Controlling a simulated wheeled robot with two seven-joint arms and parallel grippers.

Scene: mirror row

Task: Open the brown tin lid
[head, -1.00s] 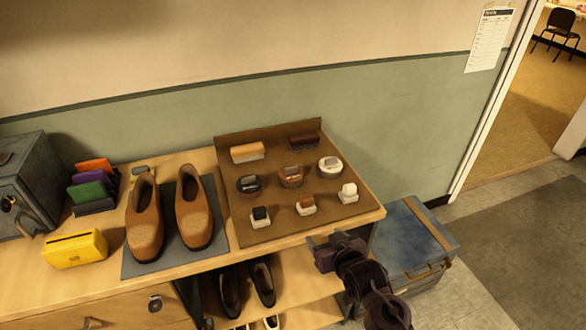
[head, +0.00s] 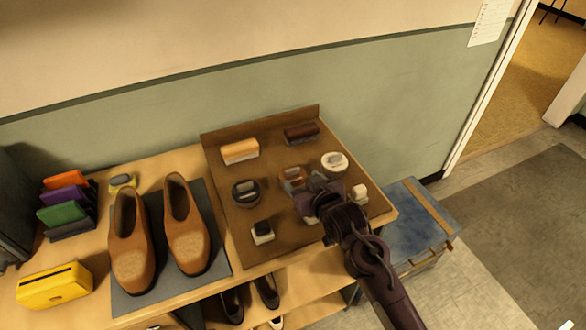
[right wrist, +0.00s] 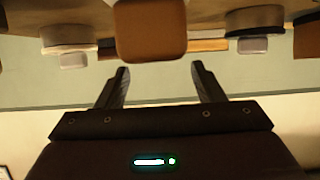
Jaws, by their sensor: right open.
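The brown tin (head: 291,174) sits in the middle row of the brown display board (head: 225,215), between a black tin (head: 245,192) and a pale tin (head: 333,162). My right gripper (head: 310,192) is just in front of the brown tin in the head view and covers part of it. In the right wrist view its two fingers (right wrist: 160,85) are apart with nothing between them. A brown block (right wrist: 150,32) stands ahead of them, apparently the top of the brown applicator, and hides what is directly behind it. My left gripper is not in view.
A light brush (head: 240,151) and a dark brush (head: 301,132) lie at the back of the board. A black-topped applicator (head: 262,232) and a white one (head: 360,194) stand at the front. Tan shoes (head: 130,245) are to the left; a blue chest (head: 415,225) is to the right.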

